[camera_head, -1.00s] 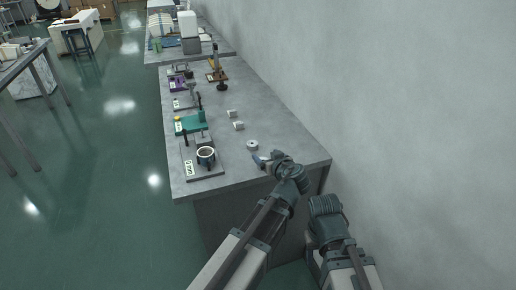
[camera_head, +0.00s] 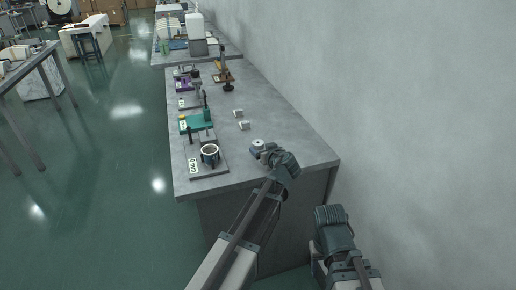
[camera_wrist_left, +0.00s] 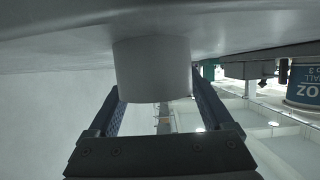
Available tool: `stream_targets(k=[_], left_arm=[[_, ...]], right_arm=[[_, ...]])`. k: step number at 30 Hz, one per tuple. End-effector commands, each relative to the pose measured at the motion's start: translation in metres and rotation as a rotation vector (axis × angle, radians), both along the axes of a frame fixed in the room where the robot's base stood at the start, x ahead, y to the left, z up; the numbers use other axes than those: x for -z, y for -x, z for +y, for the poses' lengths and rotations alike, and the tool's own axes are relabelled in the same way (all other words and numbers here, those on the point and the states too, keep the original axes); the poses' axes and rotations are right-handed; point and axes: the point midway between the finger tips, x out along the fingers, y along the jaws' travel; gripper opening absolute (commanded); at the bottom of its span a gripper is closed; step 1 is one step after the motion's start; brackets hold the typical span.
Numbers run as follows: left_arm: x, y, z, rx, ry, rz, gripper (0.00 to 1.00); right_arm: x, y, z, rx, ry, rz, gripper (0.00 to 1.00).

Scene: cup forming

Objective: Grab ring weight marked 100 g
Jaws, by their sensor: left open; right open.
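A pale ring weight (camera_head: 257,142) sits on the grey table near its close end. My left gripper (camera_head: 261,151) is at it, low over the tabletop. In the left wrist view the weight (camera_wrist_left: 152,70) is a plain light grey cylinder between the two fingertips of my open left gripper (camera_wrist_left: 155,92). A narrow gap shows beside the left finger; contact on the right side is unclear. No mark on the weight can be read. My right arm shows at the lower right of the head view, but its gripper jaws cannot be seen.
Two small pale blocks or weights (camera_head: 238,113) (camera_head: 244,126) stand farther back on the table (camera_head: 282,128). A black-based stand with a cup (camera_head: 210,151) is to the left, with several coloured stands behind it. A wall (camera_head: 400,110) borders the right side.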

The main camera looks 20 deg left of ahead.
Motion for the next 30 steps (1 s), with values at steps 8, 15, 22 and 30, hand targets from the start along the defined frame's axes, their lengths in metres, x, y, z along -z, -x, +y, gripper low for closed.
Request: stream_targets(k=[8,15,22,30], left_arm=[[0.012,-0.021,0.014,0.000,-0.001,0.000,0.85],[0.011,-0.020,0.013,0.000,-0.001,0.000,0.65],[0.011,-0.020,0.013,0.000,-0.001,0.001,0.24],[0.011,-0.020,0.013,0.001,-0.001,-0.001,0.00]], right_arm=[[0.012,0.000,0.000,0.000,0.000,0.000,0.50],[0.011,0.000,0.000,0.000,0.000,0.000,0.50],[0.011,0.000,0.000,0.000,0.000,0.000,0.50],[0.011,0.000,0.000,0.000,0.000,0.000,0.50]])
